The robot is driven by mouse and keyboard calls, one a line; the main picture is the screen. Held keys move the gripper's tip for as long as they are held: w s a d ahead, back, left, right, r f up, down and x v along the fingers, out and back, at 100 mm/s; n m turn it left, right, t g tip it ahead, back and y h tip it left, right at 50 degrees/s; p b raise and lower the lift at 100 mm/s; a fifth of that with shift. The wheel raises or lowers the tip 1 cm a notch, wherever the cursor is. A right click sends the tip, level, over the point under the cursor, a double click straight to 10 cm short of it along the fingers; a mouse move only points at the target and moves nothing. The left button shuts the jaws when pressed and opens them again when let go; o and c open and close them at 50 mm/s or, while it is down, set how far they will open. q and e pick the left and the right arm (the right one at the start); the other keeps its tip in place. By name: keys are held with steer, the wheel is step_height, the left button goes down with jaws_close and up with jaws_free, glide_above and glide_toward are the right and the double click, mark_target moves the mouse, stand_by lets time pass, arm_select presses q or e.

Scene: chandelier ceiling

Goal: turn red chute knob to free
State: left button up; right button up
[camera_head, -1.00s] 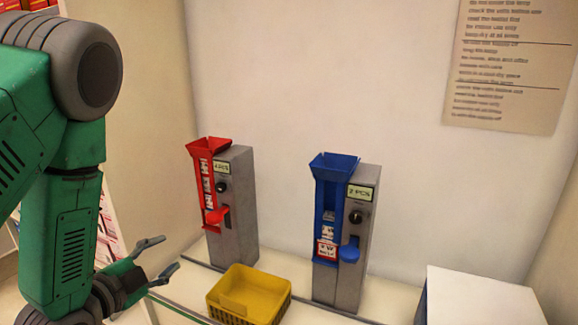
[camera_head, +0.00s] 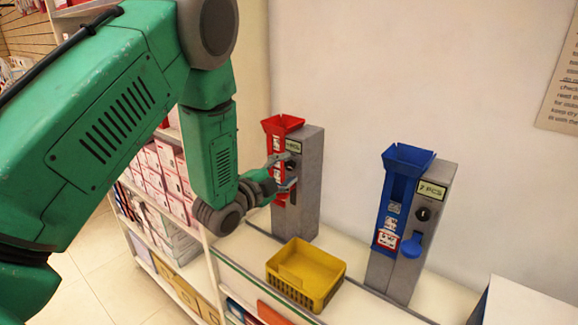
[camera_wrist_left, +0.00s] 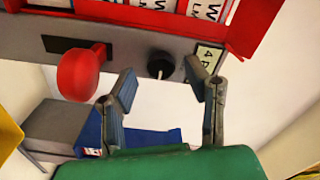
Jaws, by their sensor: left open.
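The red chute (camera_head: 283,124) is mounted on a grey dispenser housing (camera_head: 308,185) at the counter's back. Its black round knob (camera_wrist_left: 161,64) shows in the left wrist view with a pale pointer mark, beside the "4 P..." label (camera_wrist_left: 208,56). A red lever (camera_wrist_left: 80,74) sits to its left there. My left gripper (camera_head: 281,172) is open in front of the housing. In the left wrist view its fingers (camera_wrist_left: 160,86) are spread on either side of the knob; I cannot tell whether they touch it. In the head view the gripper partly covers the knob area. My right gripper is not in view.
A blue chute (camera_head: 400,180) on a second grey housing, with a "2 PCS" label, stands to the right. A yellow basket (camera_head: 306,273) sits on the counter in front. Shelves of boxes (camera_head: 160,180) stand on the left. A white box (camera_head: 520,303) is at lower right.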

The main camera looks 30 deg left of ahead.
arm_select(q)
steer(key=shift+w+a, duration=0.1)
steer(key=shift+w, duration=0.4)
steer(key=shift+a+f, duration=0.1)
steer(key=shift+a, duration=0.05)
jaws_close()
